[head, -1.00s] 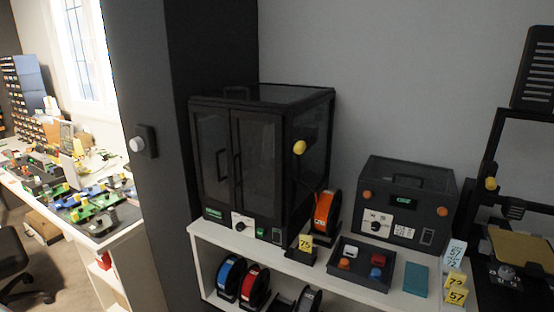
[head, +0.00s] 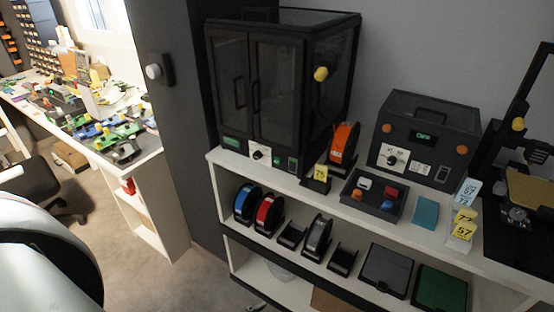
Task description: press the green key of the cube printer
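A black box-shaped machine with two glazed doors (head: 250,90), which looks like the cube printer, stands on the white shelf's top board. Its doors are shut. Its lower front strip has a green label or display, a white plate with a dark knob (head: 258,154), a small green key (head: 277,154) and a dark switch (head: 292,165). Neither of my grippers shows in the head view.
To the right are an orange spool (head: 343,143), a tray of coloured blocks (head: 372,195), a smaller black machine (head: 425,135) with a lit green display, and number cards. Spools and boxes fill the shelf below. A dark pillar (head: 190,110) stands left; floor (head: 190,270) is clear beside the shelf.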

